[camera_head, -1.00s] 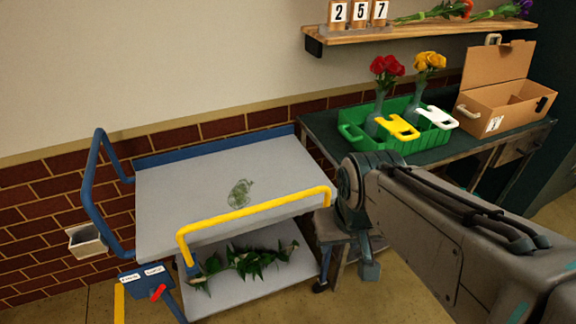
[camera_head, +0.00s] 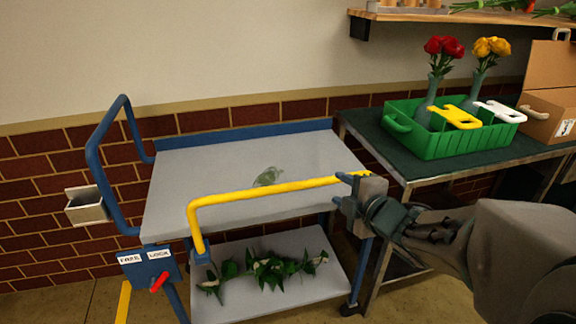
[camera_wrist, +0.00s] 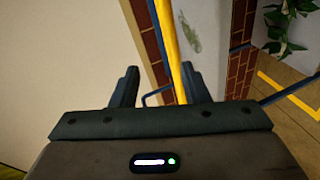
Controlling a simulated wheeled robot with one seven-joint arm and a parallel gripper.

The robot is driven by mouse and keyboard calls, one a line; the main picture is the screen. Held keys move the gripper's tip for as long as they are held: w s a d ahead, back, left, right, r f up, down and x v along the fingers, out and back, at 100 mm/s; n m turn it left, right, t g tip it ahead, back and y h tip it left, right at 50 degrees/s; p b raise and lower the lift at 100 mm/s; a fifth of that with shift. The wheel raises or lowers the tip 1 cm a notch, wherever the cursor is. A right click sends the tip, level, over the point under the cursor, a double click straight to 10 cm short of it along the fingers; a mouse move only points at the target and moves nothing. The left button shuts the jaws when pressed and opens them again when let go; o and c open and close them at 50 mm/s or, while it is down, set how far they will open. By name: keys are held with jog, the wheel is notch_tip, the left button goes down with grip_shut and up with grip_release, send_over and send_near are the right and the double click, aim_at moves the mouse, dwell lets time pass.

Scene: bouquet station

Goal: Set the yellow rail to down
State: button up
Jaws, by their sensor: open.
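The yellow rail (camera_head: 265,190) stands raised along the front side of the cart's top deck, its left post set in a blue socket. My gripper (camera_head: 345,188) is at the rail's right end, with its jaws open. In the wrist view, the yellow rail (camera_wrist: 171,45) runs between the two spread fingers of my gripper (camera_wrist: 160,82), nearer the right finger. I cannot tell whether a finger touches it. The right corner and right post of the rail are partly hidden by my gripper.
The cart's top deck (camera_head: 200,185) carries a flat green leafy mark or sprig. Its lower shelf holds greenery (camera_head: 265,270). A FREE/LOCK panel (camera_head: 146,268) with a red lever is at left. The dark green table (camera_head: 395,155) with a green crate (camera_head: 455,140) stands close at right.

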aim_at(286, 185)
jog(key=a+f+n+y+p, duration=0.1)
jog(key=a, duration=0.1)
jog(key=w+a+f+n+y+p, duration=0.1)
jog(key=a+n+p, duration=0.1)
jog(key=w+a+f+n+g+y+p, duration=0.1)
jog(key=a+p, duration=0.1)
jog(key=a, duration=0.1)
jog(key=shift+w+f+y, duration=0.1)
jog(key=shift+y, duration=0.3)
jog(key=shift+w+a+f, duration=0.15)
jog(key=shift+w+a, duration=0.05)
jog(key=shift+w, duration=0.05)
jog(key=x, duration=0.8)
jog(key=shift+f, duration=0.15)
jog(key=shift+c, duration=0.2)
grip_shut()
